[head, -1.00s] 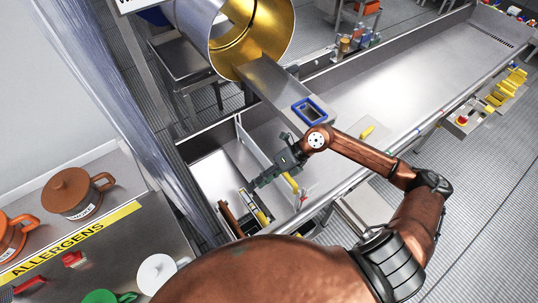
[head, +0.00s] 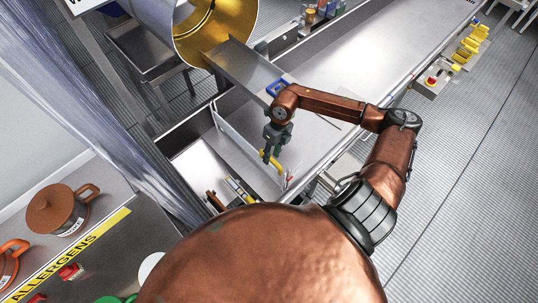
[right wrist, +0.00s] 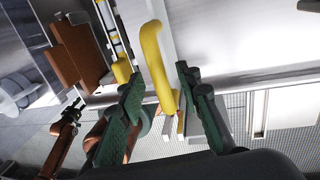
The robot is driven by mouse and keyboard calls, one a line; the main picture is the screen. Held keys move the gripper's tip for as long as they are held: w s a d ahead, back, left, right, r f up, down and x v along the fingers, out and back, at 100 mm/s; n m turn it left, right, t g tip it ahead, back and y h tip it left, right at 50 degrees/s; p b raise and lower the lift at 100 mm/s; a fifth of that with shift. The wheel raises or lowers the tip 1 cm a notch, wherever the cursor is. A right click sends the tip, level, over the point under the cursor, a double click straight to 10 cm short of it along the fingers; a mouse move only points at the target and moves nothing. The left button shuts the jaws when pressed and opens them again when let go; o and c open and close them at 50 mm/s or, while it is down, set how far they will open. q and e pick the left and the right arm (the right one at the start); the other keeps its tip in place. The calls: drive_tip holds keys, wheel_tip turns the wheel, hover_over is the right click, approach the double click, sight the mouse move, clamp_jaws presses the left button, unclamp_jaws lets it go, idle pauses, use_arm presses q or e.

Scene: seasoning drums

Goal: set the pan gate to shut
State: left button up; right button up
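The pan gate (head: 232,138) looks like a pale upright plate standing across the metal pan (head: 330,60), with a yellow handle (head: 269,160) at its near end. My right gripper (head: 272,155) is over this handle in the head view. In the right wrist view the yellow handle (right wrist: 155,62) lies between the two green-padded fingers of the right gripper (right wrist: 160,100), which are apart. I cannot tell whether either finger touches it. A dark gripper on a copper link, apparently my left gripper (right wrist: 68,118), shows at the left of the right wrist view; its fingers are unclear.
A brown block (right wrist: 78,55) and a marked strip (head: 240,190) are beside the handle. A shelf with lidded pots (head: 58,212) is at left.

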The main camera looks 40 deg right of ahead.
drive_tip(key=shift+f, duration=0.15)
clamp_jaws()
idle(0.4)
